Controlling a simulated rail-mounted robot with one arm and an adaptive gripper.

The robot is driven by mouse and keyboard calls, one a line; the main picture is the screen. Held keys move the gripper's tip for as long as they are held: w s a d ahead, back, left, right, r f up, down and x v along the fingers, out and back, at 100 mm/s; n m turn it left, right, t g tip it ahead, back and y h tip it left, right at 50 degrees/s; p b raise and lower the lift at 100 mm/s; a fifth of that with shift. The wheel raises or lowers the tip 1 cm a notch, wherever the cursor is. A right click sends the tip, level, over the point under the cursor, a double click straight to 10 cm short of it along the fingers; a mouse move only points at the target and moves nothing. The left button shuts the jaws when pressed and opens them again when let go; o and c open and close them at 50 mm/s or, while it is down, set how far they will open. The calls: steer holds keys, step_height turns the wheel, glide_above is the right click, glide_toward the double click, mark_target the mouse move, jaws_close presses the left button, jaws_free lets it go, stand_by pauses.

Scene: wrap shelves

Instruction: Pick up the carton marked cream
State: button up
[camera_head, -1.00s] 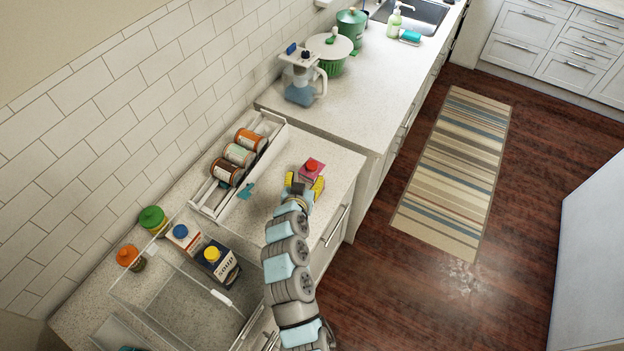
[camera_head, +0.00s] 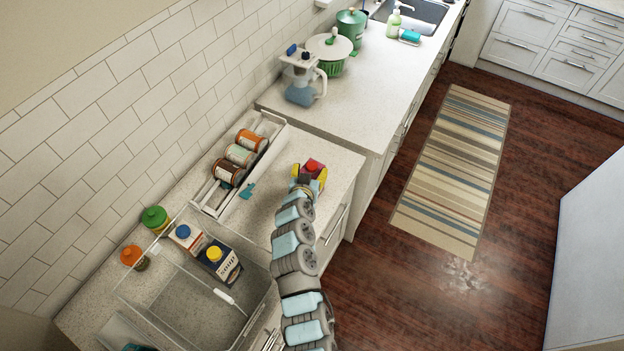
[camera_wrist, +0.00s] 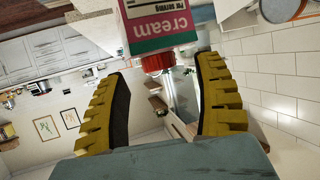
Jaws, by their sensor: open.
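The carton marked cream (camera_wrist: 160,24) shows at the top of the wrist view, upside down in that picture, with a pink and green label and a red cap (camera_wrist: 157,61). Its red cap also shows in the head view (camera_head: 313,166), on the counter near the front edge, with the carton's body mostly hidden by my gripper. My gripper (camera_wrist: 165,85) is open, its yellow fingers pointing at the carton. The cap end lies at the mouth between the fingertips. I see a gap on each side, with no clear contact.
A white rack with several cans (camera_head: 240,155) stands left of my gripper. A clear bin (camera_head: 185,315), a carton with a yellow cap (camera_head: 218,262) and one with a blue cap (camera_head: 184,236) stand nearer. A water pitcher (camera_head: 300,85) stands on the counter beyond. The counter (camera_head: 262,217) left of my arm is mostly clear.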

steer(key=shift+x, duration=1.2)
jaws_close()
